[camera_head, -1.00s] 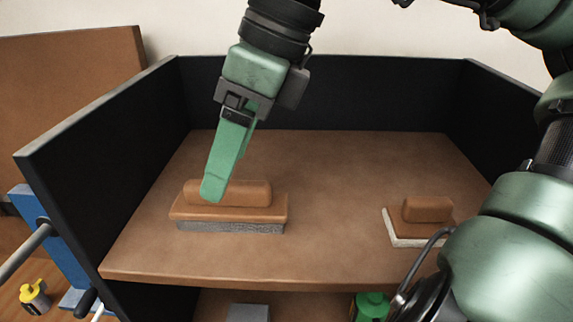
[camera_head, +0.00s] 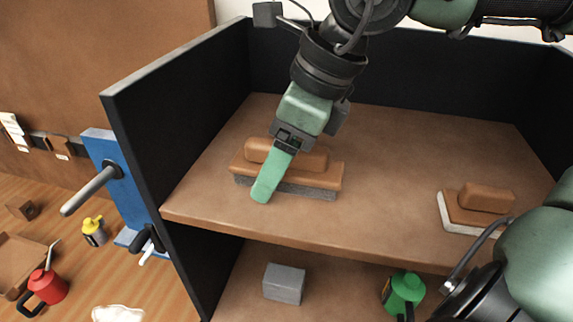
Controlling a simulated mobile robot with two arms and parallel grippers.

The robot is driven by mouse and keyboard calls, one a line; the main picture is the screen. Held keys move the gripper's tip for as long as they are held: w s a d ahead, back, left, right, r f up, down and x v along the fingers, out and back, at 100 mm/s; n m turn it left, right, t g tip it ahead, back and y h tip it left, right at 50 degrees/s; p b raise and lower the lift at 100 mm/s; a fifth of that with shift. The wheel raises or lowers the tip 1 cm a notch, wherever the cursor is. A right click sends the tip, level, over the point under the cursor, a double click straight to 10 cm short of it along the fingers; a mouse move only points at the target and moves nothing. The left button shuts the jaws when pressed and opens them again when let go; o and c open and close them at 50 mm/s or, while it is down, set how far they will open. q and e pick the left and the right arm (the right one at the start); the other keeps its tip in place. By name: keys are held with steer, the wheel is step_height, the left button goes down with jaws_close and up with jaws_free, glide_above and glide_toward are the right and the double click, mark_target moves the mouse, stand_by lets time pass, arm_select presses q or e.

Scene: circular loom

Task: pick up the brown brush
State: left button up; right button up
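A large brown brush (camera_head: 315,173) with a rounded handle and grey bristles lies on the upper brown shelf, left of centre. A smaller brown brush (camera_head: 485,198) with a white base lies on the same shelf to the right. My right gripper (camera_head: 263,193) reaches down from above, its arm coming in from the right. Its green finger crosses in front of the large brush's left part, with the tip over the bristle edge. A second finger is not clearly seen, so I cannot tell whether it grips or touches the brush. My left gripper is out of view.
Black walls (camera_head: 170,115) border the shelf (camera_head: 410,160) at left, back and right. Below are a grey block (camera_head: 284,283) and a green can (camera_head: 405,293). At left are a blue panel (camera_head: 118,182), a yellow bottle (camera_head: 94,232) and a red can (camera_head: 45,288).

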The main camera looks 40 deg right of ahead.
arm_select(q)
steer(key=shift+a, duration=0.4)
arm_select(e)
steer(key=shift+r, duration=0.1)
jaws_close()
steer(key=shift+w+r, duration=0.1)
steer(key=shift+r, duration=0.15)
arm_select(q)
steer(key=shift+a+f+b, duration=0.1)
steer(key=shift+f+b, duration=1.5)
arm_select(e)
step_height(320, 180, up, 20)
steer(key=shift+f, duration=0.25)
